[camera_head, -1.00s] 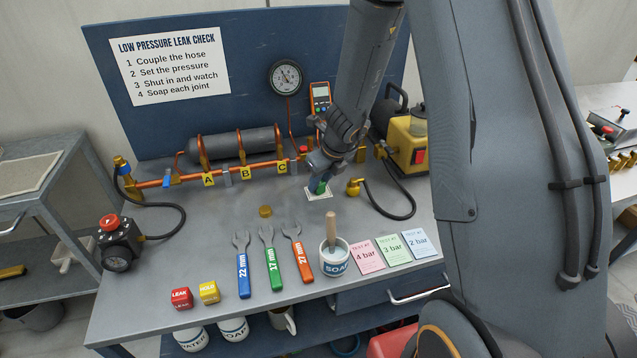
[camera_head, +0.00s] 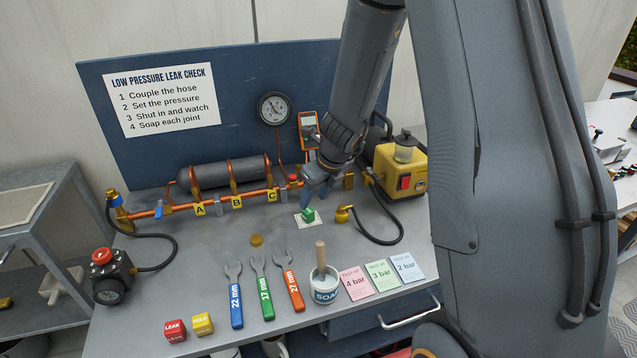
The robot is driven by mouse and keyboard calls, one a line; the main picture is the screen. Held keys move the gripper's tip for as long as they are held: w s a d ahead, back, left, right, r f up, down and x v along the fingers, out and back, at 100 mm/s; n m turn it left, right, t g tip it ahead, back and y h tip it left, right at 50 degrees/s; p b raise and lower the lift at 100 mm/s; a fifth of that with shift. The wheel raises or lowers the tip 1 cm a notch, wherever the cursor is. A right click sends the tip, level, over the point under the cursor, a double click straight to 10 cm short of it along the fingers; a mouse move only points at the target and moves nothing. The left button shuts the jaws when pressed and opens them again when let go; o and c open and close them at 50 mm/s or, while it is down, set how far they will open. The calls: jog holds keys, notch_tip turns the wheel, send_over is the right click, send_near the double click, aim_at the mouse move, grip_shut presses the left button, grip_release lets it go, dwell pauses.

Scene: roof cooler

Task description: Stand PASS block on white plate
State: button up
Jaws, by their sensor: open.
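The green block (camera_head: 308,215), which I take to be the PASS block, sits on the white plate (camera_head: 299,222) on the bench below the copper pipe. Its lettering is too small to read, and it looks turned or tilted on the plate; I cannot tell which. My gripper (camera_head: 312,199) is just above and behind the block. It is open, and the block appears apart from the fingers, though the fingertips are partly hidden by the angle.
A brass hose end (camera_head: 344,213) with a black hose lies close right of the plate. The copper pipe (camera_head: 240,201) and yellow pump (camera_head: 402,172) stand behind. Red LEAK (camera_head: 175,330) and yellow HOLD (camera_head: 203,323) blocks lie front left.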

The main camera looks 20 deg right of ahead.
jog(key=s+r+n+g+h, duration=0.1)
jog(key=s+r+n, duration=0.3)
jog(key=s+n, duration=0.7)
jog(key=s+a+r+n+g+p, duration=0.1)
jog(key=s+r+n, duration=0.4)
jog(key=s+n, duration=0.6)
jog(key=n, duration=0.9)
jog(key=shift+s+a+r+n+g+h, duration=0.2)
jog(key=shift+a+n+g+h, duration=0.1)
jog(key=shift+h, duration=0.1)
jog(key=shift+w+f+b, duration=0.1)
jog(key=shift+f+b, duration=0.25)
jog(key=shift+f, duration=0.1)
